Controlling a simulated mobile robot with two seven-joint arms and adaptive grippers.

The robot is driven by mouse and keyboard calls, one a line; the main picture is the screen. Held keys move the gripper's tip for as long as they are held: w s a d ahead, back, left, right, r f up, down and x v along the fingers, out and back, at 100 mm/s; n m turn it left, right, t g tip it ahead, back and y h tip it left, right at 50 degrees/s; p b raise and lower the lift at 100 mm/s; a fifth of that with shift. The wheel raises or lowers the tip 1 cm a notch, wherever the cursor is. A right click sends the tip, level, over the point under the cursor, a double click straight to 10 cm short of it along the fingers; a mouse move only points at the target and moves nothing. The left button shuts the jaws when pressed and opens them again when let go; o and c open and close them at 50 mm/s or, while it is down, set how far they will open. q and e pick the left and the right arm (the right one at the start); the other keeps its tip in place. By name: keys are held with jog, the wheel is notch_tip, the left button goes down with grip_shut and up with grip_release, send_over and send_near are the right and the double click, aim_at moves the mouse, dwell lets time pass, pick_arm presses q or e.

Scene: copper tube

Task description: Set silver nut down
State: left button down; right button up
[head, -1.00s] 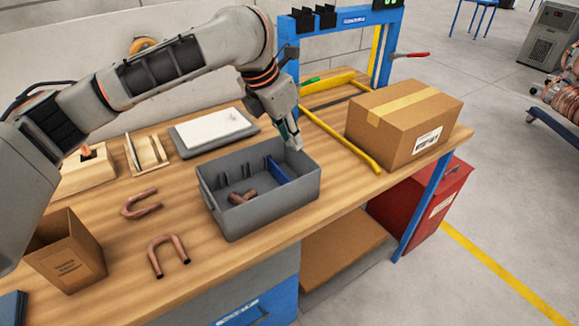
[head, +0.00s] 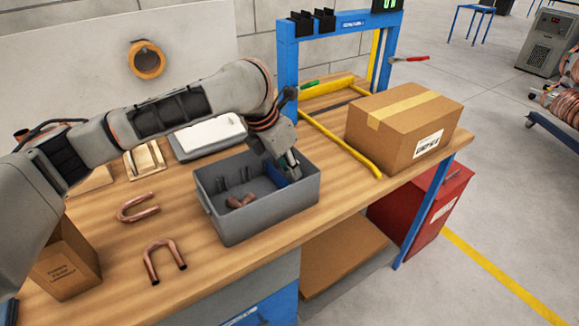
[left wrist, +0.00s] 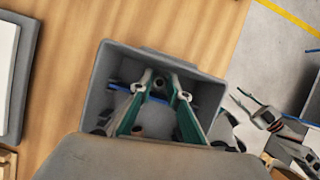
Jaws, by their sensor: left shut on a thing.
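My left gripper (head: 292,162) points down into the right part of the grey bin (head: 262,226), by its blue divider (head: 274,176). In the left wrist view its two green-sided fingers (left wrist: 160,84) reach into the bin and are shut on a small round thing between the tips, taken to be the silver nut (left wrist: 159,84). The nut is too small to make out in the head view, and its contact with the bin floor is hidden. What looks like my right gripper (left wrist: 268,120) shows beyond the bin in the left wrist view; its opening is unclear.
Copper fittings (head: 240,201) lie in the bin's left part. Two copper U-bends (head: 163,258) lie on the wooden table left of the bin. A cardboard box (head: 404,125) and yellow bars (head: 340,140) are to the right. An open carton (head: 68,265) stands at the left.

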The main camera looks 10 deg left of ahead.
pick_arm(q)
jog(key=shift+f, duration=0.4)
pick_arm(e)
jog(key=shift+w+r, duration=0.1)
jog(key=shift+r, duration=0.15)
pick_arm(q)
jog(key=shift+f, duration=0.2)
pick_arm(e)
jog(key=shift+r, duration=0.2)
pick_arm(q)
jog(key=c, duration=1.9)
grip_release()
